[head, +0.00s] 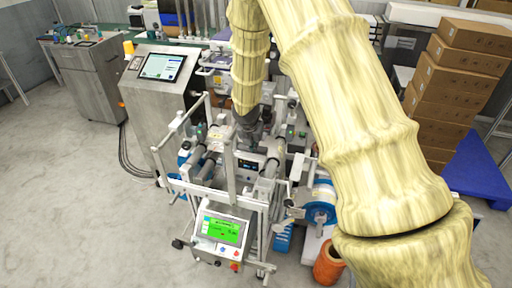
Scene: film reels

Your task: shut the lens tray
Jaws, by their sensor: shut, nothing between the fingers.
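My arm comes down from the top of the head view, and my gripper (249,138) is a small dark shape at its end. It is shut and empty, just above the middle of a white-framed wheeled machine (232,192). A small unit with a dark display (247,165) sits just below the gripper in the picture. I cannot tell whether the gripper touches it. I cannot make out the lens tray for certain; it may be hidden by my arm or too small to tell.
A green-screened control box (219,230) is at the machine's front. A steel console with a screen (160,67) stands at left. Brown cartons (455,75) are stacked at right near a blue pallet (478,170). An orange spool (328,264) is at the front. Left floor is clear.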

